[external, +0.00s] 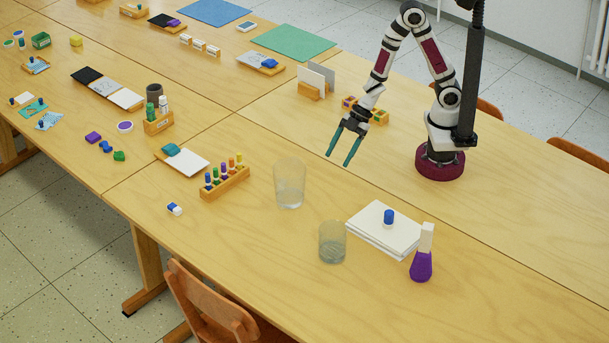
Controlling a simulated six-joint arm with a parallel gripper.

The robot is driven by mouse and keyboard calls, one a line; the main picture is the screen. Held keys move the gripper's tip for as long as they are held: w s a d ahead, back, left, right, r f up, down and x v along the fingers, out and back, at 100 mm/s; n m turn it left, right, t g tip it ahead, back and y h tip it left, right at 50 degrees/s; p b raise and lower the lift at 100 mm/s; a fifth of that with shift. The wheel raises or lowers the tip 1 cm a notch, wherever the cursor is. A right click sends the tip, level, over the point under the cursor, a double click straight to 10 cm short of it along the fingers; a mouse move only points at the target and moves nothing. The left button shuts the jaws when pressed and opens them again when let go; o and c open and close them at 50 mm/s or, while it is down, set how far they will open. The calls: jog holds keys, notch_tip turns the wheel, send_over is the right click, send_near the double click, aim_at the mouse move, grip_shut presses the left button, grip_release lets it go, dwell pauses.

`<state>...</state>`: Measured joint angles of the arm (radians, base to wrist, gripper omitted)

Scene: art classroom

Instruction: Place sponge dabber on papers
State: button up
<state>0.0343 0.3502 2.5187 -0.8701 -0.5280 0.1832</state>
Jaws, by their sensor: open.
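A stack of white papers (367,224) lies on the near table at the right of centre. A small dabber (388,218) with a blue top and a white lower part stands upright on the papers; it looks like the sponge dabber. My gripper (338,160) has two teal fingers, spread apart and pointing down with nothing between them. It hangs over the table behind and to the left of the papers, apart from the dabber.
A tall clear glass (289,184) and a shorter greyish glass (332,242) stand left of the papers. A purple bottle with a white top (421,264) stands at their right front. A wooden rack of coloured bottles (225,183) is further left. The table's right side is clear.

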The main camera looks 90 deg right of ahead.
jog(key=s+d+r+m+g+h, duration=0.2)
jog(key=s+d+r+m+h, duration=0.4)
jog(key=d+r+m, duration=0.4)
jog(key=s+a+r+m+g+y, duration=0.1)
jog(key=s+a+m+g, duration=0.1)
jog(key=s, duration=0.5)
jog(key=s+a+r+m+g+y, duration=0.2)
jog(key=s+a+m, duration=0.2)
jog(key=s, duration=0.4)
jog(key=shift+s+a+m, duration=0.15)
jog(key=shift+s+m, duration=0.15)
jog(key=shift+m, duration=0.1)
